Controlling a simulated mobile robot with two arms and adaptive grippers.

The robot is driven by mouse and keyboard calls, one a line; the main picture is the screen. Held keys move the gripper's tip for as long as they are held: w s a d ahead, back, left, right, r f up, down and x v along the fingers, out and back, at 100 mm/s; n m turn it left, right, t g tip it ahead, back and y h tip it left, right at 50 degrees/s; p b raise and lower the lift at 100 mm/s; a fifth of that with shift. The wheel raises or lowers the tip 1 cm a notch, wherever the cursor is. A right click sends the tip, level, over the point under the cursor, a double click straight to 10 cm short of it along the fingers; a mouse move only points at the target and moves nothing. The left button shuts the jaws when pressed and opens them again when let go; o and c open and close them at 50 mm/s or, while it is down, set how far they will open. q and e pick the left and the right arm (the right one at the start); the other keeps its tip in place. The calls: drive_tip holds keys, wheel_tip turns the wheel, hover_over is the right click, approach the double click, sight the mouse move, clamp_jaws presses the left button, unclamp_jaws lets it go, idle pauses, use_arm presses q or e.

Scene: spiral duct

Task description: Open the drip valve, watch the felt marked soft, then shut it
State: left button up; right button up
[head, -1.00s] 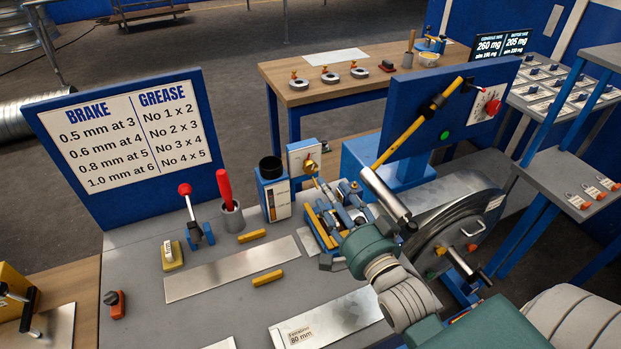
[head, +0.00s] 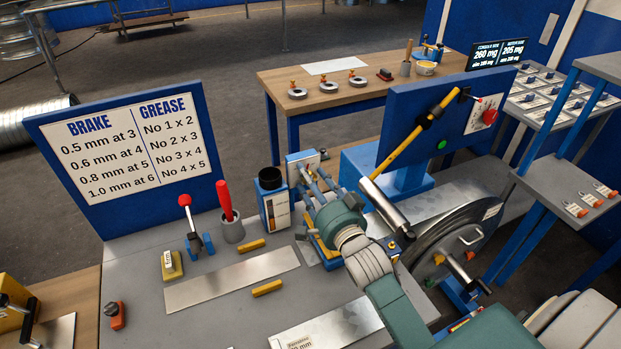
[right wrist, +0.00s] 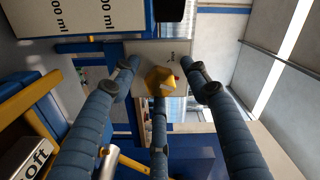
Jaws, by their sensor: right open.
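The drip valve has a yellow knob (right wrist: 161,82) on a pale plate (right wrist: 178,52); the plate also shows in the head view (head: 297,160), where my fingers hide the knob. My right gripper (head: 309,174) is open in front of the plate. In the right wrist view its blue fingers (right wrist: 160,72) spread around the knob, with no clear contact. A block marked "soft" (right wrist: 27,160) lies at the lower left of that view; its felt cannot be made out. My left gripper is not in view.
A blue reservoir (head: 266,182) with a black top stands just left of the valve. A red-handled tool in a cup (head: 232,230), a red-knobbed lever (head: 186,202) and a steel strip (head: 232,279) lie further left. A large wheel (head: 450,228) stands right of my arm.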

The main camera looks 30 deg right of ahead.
clamp_jaws()
drive_tip(key=shift+n, duration=0.3)
drive_tip(key=shift+n+p, duration=1.95)
drive_tip(key=shift+n, duration=3.95)
